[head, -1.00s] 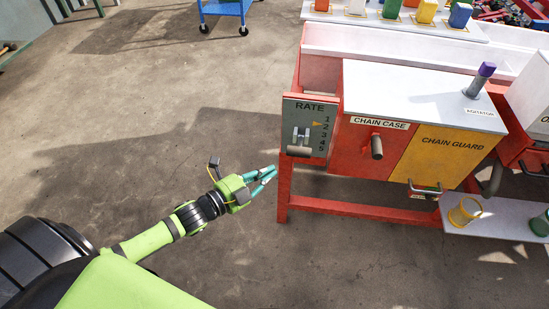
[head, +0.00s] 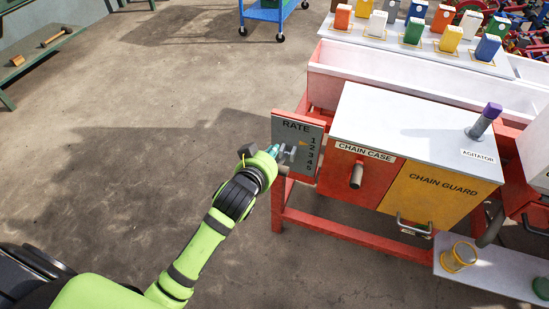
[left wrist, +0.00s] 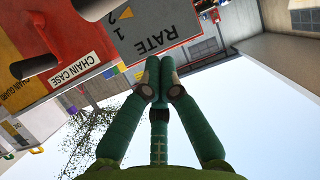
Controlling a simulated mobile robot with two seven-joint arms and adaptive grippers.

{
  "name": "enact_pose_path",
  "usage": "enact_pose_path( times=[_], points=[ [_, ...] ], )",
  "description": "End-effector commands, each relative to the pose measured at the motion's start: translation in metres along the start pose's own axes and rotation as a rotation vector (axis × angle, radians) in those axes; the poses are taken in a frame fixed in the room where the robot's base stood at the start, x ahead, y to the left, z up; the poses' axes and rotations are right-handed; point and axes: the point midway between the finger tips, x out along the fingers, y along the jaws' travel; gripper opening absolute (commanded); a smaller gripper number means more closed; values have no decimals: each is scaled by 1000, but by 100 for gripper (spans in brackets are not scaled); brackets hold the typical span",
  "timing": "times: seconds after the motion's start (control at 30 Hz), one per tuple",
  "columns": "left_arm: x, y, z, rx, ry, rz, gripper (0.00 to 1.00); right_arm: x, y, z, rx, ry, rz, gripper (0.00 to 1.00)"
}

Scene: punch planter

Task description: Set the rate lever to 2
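The grey rate plate (head: 297,128) with numbers 1 to 5 is on the left end of the red machine. A yellow triangle (head: 303,144) points at the 2. The grey rate lever (head: 283,170) is partly hidden by my left gripper (head: 274,150), which is at the plate's left side. In the left wrist view the plate (left wrist: 165,25) appears upside down, and a dark grey bar end (left wrist: 95,8), apparently the lever's, shows at the top edge. My teal fingers (left wrist: 159,75) are together there, with nothing seen between them. My right gripper is out of view.
The chain case handle (head: 356,175) sticks out to the right of the plate, beside the yellow chain guard (head: 437,192). A red frame leg (head: 277,205) stands below the plate. The floor to the left is open.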

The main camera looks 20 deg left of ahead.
Motion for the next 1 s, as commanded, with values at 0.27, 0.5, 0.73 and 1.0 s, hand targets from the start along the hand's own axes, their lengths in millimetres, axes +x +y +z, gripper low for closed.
enact_pose_path(
  times=[0.27,0.5,0.73,1.0],
  points=[
    [50,1,0,1,0,1,0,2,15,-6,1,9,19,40],
    [36,1,31,1,-2,1,0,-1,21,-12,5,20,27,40],
    [33,1,38,1,0,2,0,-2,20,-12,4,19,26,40],
    [33,1,40,1,-1,2,0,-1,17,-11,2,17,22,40]
  ],
)
